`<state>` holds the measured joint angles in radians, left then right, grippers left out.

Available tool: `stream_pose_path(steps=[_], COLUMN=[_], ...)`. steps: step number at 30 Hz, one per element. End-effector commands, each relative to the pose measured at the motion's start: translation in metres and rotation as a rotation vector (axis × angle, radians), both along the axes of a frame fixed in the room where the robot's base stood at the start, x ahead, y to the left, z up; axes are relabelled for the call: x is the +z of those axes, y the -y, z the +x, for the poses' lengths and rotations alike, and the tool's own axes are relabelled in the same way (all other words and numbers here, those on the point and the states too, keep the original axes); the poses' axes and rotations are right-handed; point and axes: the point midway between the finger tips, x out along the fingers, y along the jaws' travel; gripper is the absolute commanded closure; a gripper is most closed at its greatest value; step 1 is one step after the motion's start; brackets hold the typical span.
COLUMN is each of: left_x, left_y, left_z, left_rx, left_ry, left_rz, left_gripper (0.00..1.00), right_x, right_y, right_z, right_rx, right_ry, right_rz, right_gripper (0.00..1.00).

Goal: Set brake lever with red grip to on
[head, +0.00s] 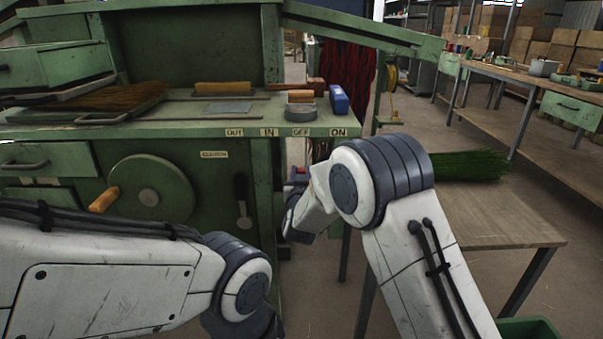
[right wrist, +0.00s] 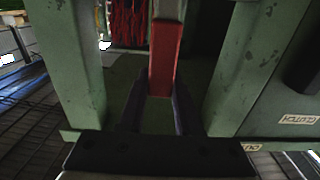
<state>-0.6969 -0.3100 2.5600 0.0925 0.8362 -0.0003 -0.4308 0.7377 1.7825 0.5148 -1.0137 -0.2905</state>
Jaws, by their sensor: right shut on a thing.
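The brake lever's red grip (right wrist: 164,60) stands between the two dark fingers of my right gripper (right wrist: 160,98) in the right wrist view. The fingers are shut on it from both sides. In the head view my right gripper (head: 299,180) is mostly hidden behind my own right arm, beside the green machine's right post. The lever's lower part and pivot are hidden. The OFF label (head: 301,132) and the ON label (head: 338,132) are on the machine's table edge above the gripper. My left arm reaches in at lower left, but its gripper is out of the picture.
A handwheel (head: 150,188) with a wooden knob and a CLUTCH label (head: 214,154) are on the machine's front.

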Motion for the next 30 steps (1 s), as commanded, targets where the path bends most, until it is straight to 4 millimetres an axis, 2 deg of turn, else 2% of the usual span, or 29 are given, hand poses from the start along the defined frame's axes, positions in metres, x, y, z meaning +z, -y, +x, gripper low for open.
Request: stream_pose_path(steps=[17,25,30], left_x=[-0.003,-0.034,-0.045], left_y=[0.0,0.0,0.0], left_z=[0.0,0.0,0.0], left_rx=[0.0,0.0,0.0], left_ry=[0.0,0.0,0.0], left_rz=[0.0,0.0,0.0], left_gripper=[0.5,0.5,0.5], right_x=[-0.002,-0.011,-0.014], right_y=[0.002,0.038,0.053], right_z=[0.0,0.0,0.0], right_rx=[0.001,-0.002,-0.001], right_ry=[-0.001,0.0,-0.002], right_rz=[0.015,0.244,0.353], right_gripper=[1.0,1.0,1.0])
